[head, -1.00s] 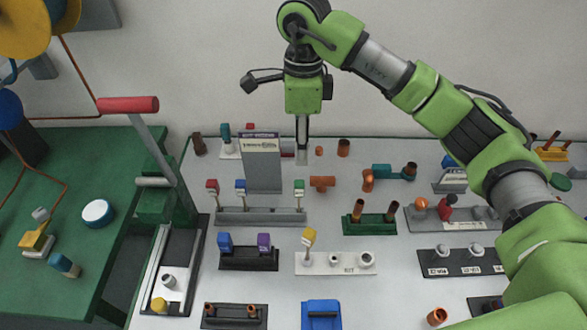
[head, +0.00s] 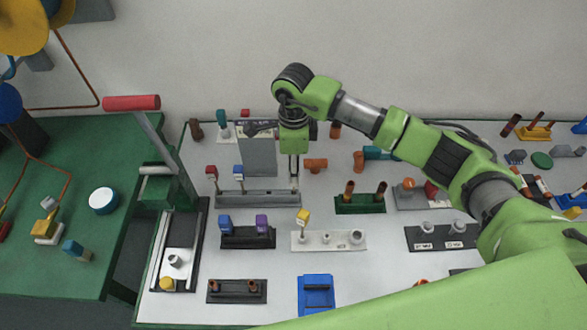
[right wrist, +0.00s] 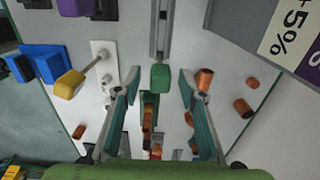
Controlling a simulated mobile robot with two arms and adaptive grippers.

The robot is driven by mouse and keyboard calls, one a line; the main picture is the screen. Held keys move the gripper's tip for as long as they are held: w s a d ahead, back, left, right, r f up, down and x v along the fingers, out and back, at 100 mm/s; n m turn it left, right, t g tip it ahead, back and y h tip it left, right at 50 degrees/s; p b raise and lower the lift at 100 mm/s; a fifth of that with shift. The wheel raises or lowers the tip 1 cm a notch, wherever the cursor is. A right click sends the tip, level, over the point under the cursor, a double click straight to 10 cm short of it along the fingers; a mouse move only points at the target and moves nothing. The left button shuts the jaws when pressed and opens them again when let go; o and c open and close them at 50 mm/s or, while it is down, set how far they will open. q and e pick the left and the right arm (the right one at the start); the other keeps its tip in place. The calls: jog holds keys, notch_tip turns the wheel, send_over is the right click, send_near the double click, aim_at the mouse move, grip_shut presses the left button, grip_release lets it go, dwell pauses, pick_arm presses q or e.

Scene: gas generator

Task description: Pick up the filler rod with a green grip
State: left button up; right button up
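The filler rod with the green grip (right wrist: 160,77) stands in a grey rack (right wrist: 160,20) in the right wrist view. The rack (head: 258,199) also shows in the head view, with a red-grip rod (head: 211,172) and a blue-grip rod (head: 238,170) in it. My right gripper (head: 293,179) is low over the right end of the rack and hides the green grip there. In the right wrist view my right gripper (right wrist: 158,88) is open, with one finger on each side of the green grip and gaps on both sides. My left gripper is not in view.
A white holder with a yellow-grip rod (head: 303,216) stands in front of the rack. A grey upright panel (head: 258,157) is behind it. Orange pipe fittings (head: 316,164) lie to the right. A red-handled lever (head: 131,103) rises at the left.

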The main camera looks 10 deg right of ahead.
jog(key=shift+f, duration=0.4)
jog(key=c, duration=1)
jog(key=shift+c, duration=0.2)
